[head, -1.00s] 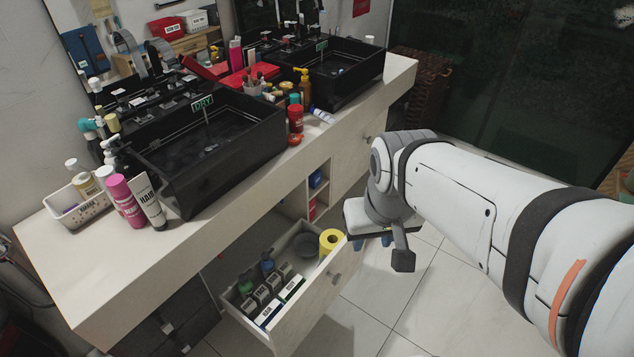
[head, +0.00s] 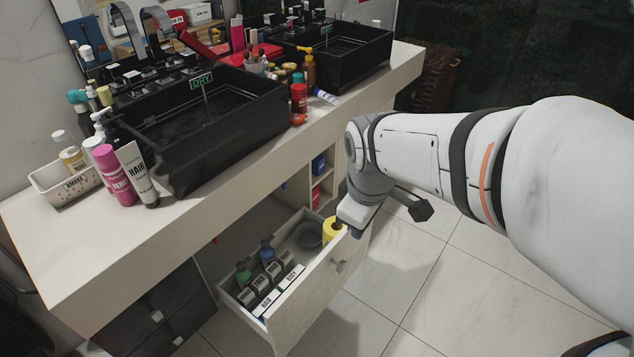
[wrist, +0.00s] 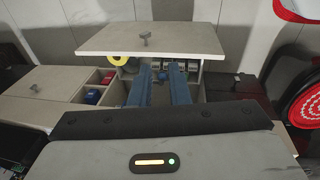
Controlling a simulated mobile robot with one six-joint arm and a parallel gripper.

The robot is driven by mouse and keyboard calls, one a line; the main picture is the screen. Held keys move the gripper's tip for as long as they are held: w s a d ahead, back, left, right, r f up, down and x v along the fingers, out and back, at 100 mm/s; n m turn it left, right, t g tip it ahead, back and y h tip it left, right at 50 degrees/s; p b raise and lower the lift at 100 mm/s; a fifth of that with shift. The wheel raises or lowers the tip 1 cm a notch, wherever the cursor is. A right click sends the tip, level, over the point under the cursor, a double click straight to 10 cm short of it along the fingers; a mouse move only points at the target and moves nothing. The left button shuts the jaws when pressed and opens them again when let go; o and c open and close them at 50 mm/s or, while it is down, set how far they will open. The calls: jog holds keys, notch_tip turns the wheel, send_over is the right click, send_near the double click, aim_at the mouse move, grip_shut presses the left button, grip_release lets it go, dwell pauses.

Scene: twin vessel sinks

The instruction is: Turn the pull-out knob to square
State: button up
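The pull-out knob (head: 340,266) is a small grey knob on the front of the open pull-out drawer (head: 307,300). In the wrist view the knob (wrist: 145,40) stands on the pale drawer front (wrist: 150,22), above the fingertips in the picture; its exact angle is too small to tell. My gripper (wrist: 161,72) is open, with two blue fingers apart and no object visible between them. In the head view it is above the drawer's right end, near the yellow roll (head: 332,231), and its fingertips are mostly hidden. It is apart from the knob.
The drawer holds bottles and white boxes (head: 267,303). A counter (head: 100,245) with two black sinks (head: 215,155) overhangs it. Another cabinet panel with a knob (wrist: 36,88) shows left in the wrist view. Tiled floor (head: 400,285) right of the drawer is clear.

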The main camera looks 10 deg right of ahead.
jog(key=w+f+n+b, duration=0.1)
jog(key=f+n+b, duration=0.1)
jog(key=f, duration=0.2)
jog(key=w+a+f+n+b, duration=0.1)
jog(key=w+f+n+b, duration=0.1)
jog(key=f+n+b, duration=0.1)
jog(key=w+a+f+n+b, duration=0.1)
jog(key=f+n+b, duration=0.1)
jog(key=f, duration=0.2)
jog(key=shift+w+f+n+b, duration=0.15)
jog(key=shift+f+n+b, duration=0.15)
jog(key=shift+f, duration=0.05)
grip_shut()
jog(key=w+f+n+b, duration=0.4)
jog(key=f+b, duration=0.3)
jog(key=f, duration=0.4)
jog(key=w+f+n+b, duration=0.4)
jog(key=f+b, duration=0.4)
jog(key=f, duration=0.3)
jog(key=shift+w+d+f+n+g+h, duration=0.15)
jog(key=shift+d+f+n+g+h, duration=0.3)
jog(key=shift+n, duration=0.45)
jog(key=shift+f+p, duration=0.2)
jog(key=shift+p, duration=1.2)
jog(key=shift+a+f+p, duration=0.15)
jog(key=shift+f+p, duration=0.55)
jog(key=shift+p, duration=0.75)
jog(key=shift+r, duration=0.1)
jog(key=shift+r+p, duration=0.7)
jog(key=shift+p, duration=0.25)
